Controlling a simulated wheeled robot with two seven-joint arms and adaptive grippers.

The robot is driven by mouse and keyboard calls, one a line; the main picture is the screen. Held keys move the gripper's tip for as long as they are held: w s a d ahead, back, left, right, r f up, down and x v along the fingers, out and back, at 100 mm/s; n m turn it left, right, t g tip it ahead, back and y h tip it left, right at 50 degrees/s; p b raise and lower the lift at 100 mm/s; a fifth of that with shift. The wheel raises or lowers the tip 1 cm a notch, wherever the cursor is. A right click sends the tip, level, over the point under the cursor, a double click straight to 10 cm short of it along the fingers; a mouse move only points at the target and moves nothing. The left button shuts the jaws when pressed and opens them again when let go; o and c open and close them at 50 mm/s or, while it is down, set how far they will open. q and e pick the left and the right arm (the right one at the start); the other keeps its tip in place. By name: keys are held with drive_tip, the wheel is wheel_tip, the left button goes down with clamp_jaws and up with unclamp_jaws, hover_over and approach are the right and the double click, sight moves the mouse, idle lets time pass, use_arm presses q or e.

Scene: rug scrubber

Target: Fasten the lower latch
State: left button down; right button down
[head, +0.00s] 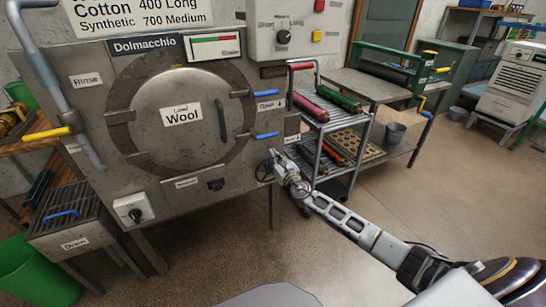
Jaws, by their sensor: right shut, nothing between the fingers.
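The round door (180,116) of the steel machine carries a "Wool" label and looks closed against its front. The lower latch is likely the blue-handled lever (266,136) at the lower right of the door; whether it is engaged is too small to tell. Another blue-handled lever (268,106) sits above it. My right gripper (274,155) is shut and empty, just below the lower blue handle and close to a dark handwheel (265,171). It appears apart from the handle. My left gripper is out of view.
A wire cart (341,124) with coloured rolls stands right of the machine. A work table (375,84) is behind it. A drain box (75,225) and green bucket (38,272) are at the left. The floor (420,195) at the right is clear.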

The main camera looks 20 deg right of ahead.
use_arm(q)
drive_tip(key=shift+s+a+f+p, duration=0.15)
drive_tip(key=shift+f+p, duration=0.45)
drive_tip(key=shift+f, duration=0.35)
use_arm(e)
drive_tip(key=s, duration=0.9)
drive_tip(key=shift+s+d+f, duration=0.15)
drive_tip(key=shift+d, duration=0.05)
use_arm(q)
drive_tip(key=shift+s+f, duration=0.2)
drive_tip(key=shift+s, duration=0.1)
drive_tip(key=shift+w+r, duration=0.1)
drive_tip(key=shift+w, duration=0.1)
use_arm(e)
drive_tip(key=shift+m, duration=0.3)
